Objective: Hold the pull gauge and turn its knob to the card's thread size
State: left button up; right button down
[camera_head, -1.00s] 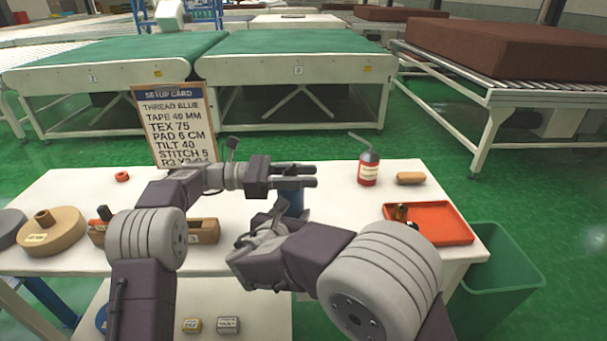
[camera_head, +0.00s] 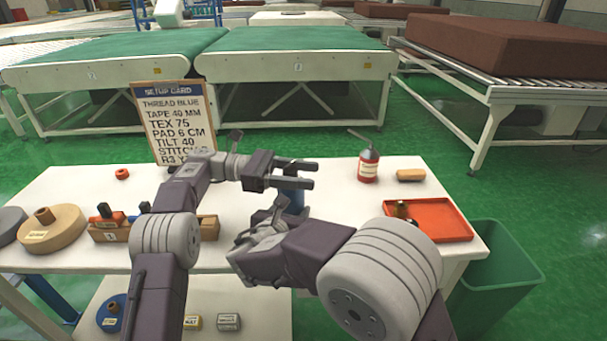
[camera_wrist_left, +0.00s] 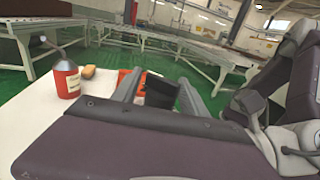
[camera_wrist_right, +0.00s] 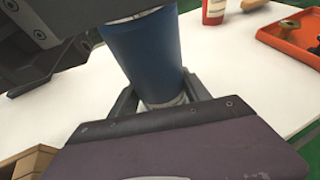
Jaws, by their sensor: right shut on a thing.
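The blue cylinder (camera_wrist_right: 148,55), seemingly the pull gauge, stands upright in my right gripper (camera_wrist_right: 160,97), which is shut around its lower part. It shows partly in the head view (camera_head: 296,200), behind my right wrist. My left gripper (camera_head: 303,175) is at the gauge's top, its fingers level and apart. In the left wrist view a dark piece (camera_wrist_left: 161,91) lies between these fingers; I cannot tell whether they touch it. The knob's marks are hidden. The setup card (camera_head: 174,122) stands at the back left and reads THREAD BLUE and TEX 75.
A red bottle (camera_head: 368,166), a tan piece (camera_head: 410,175) and an orange tray (camera_head: 446,222) are on the white table's right side. Tape rolls (camera_head: 52,230) and a wooden holder (camera_head: 207,228) are on the left. A green bin (camera_head: 500,262) stands off the right edge.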

pick_arm(q)
jog(key=shift+w, duration=0.1)
dwell(0.4)
